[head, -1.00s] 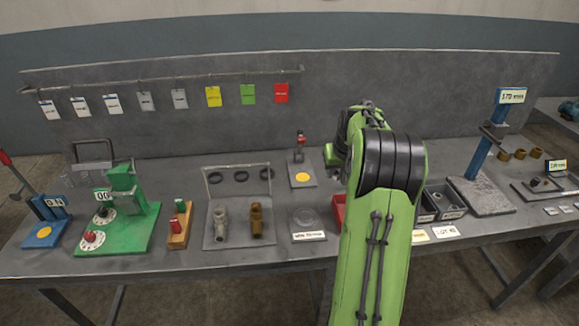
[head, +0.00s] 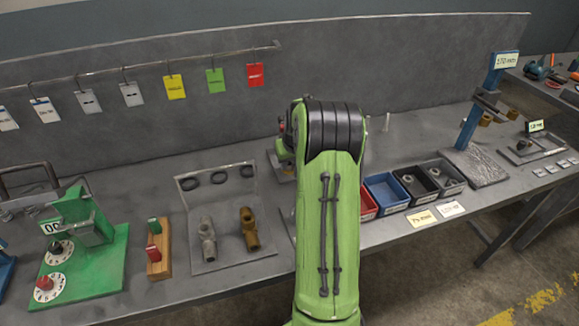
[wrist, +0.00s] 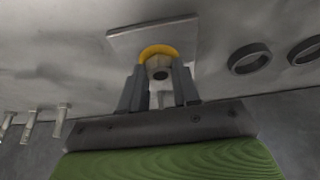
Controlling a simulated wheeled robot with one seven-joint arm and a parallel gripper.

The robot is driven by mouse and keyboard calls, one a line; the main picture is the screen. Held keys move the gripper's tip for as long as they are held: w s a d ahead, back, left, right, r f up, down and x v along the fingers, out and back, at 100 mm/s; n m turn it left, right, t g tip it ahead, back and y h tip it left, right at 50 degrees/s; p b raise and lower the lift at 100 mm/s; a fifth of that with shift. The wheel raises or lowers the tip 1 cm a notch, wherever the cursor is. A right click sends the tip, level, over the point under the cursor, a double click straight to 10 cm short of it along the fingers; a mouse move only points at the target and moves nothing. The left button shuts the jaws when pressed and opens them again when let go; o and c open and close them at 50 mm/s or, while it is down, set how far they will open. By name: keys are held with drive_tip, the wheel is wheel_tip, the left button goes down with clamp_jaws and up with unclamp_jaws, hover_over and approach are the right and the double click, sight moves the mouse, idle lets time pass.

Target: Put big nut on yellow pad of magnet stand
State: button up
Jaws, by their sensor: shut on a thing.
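The big nut (wrist: 159,68) is a grey nut with a dark hole, seen in the wrist view between the fingertips of my gripper (wrist: 158,84). My gripper is shut on it. The yellow pad (wrist: 157,49) shows as a round yellow edge just behind the nut, and the nut covers much of it. I cannot tell whether nut and pad touch. The pad lies on the grey plate of the magnet stand (wrist: 125,40). In the head view my arm hides the gripper, the nut and most of the stand.
A grey fixture (head: 225,262) with two fittings and dark rings is left of my arm. A blue bin (head: 386,190) and dark bins stand right of it. A green device (head: 105,275) is far left. A tall blue-post stand (head: 470,128) is at the right.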

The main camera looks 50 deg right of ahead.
drive_tip(key=shift+f, duration=0.2)
drive_tip(key=shift+f, duration=0.15)
drive_tip(key=o, duration=1)
drive_tip(key=shift+o, duration=0.2)
